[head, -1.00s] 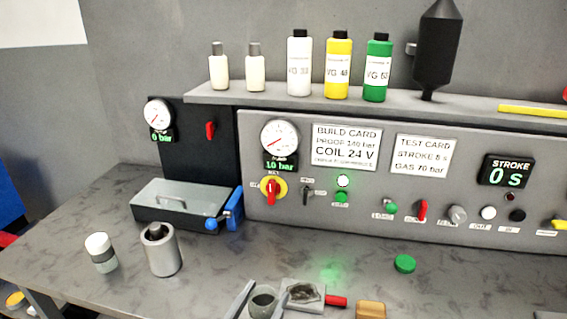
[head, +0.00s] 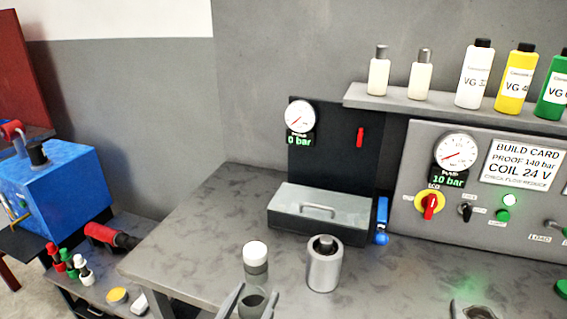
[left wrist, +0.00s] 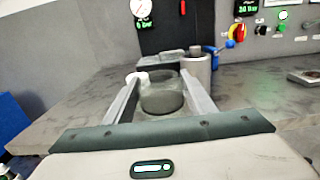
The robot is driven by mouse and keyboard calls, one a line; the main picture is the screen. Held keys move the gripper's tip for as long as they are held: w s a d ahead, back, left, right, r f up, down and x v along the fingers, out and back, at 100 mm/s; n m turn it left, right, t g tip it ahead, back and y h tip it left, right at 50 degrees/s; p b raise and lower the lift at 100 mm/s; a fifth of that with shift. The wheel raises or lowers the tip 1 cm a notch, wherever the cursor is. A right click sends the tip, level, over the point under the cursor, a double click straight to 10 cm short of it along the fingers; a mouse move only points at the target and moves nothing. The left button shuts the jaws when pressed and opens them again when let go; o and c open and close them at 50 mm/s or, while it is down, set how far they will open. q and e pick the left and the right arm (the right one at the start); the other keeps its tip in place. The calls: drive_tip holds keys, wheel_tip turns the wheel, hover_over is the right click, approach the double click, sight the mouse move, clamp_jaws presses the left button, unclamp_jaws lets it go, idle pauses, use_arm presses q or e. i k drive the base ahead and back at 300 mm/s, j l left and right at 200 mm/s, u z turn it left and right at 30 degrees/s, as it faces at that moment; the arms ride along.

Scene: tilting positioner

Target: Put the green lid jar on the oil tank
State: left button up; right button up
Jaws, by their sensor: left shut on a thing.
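My left gripper (head: 250,292) is at the bottom of the head view, shut on a clear open jar (head: 252,303) with dark grey contents. In the left wrist view the jar (left wrist: 161,98) sits between the two fingers, with no lid on it. A green lid (head: 562,288) lies on the bench at the right edge of the head view. A blue tank (head: 65,200) with a black cap, perhaps the oil tank, stands at far left, away from the gripper.
A white-lidded jar (head: 255,258) and a metal cylinder (head: 323,266) stand just beyond the held jar. A grey box (head: 318,212) is behind them. Left of the bench, a lower surface holds small bottles (head: 72,262) and a red-and-black tool (head: 110,236).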

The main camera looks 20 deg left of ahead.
sight(26, 249)
drive_tip(key=j+u, duration=0.1)
drive_tip(key=j, duration=0.4)
drive_tip(key=j+u, duration=0.1)
drive_tip(key=j, duration=0.4)
drive_tip(key=i+j+u, duration=0.1)
drive_tip(key=j, duration=0.4)
drive_tip(key=i+j, duration=0.1)
drive_tip(key=j, duration=0.45)
drive_tip(key=j+u, duration=0.15)
drive_tip(key=j, duration=0.35)
drive_tip(key=i+j+u, duration=0.1)
drive_tip(key=j, duration=0.35)
drive_tip(key=i+j+u, duration=0.1)
drive_tip(key=j, duration=0.4)
drive_tip(key=i+j, duration=0.15)
drive_tip(key=j, duration=0.15)
drive_tip(key=i+j, duration=0.1)
drive_tip(key=j, duration=0.25)
drive_tip(key=i+j, duration=0.15)
drive_tip(key=j, duration=0.15)
drive_tip(key=i+j+u, duration=0.1)
drive_tip(key=j, duration=0.2)
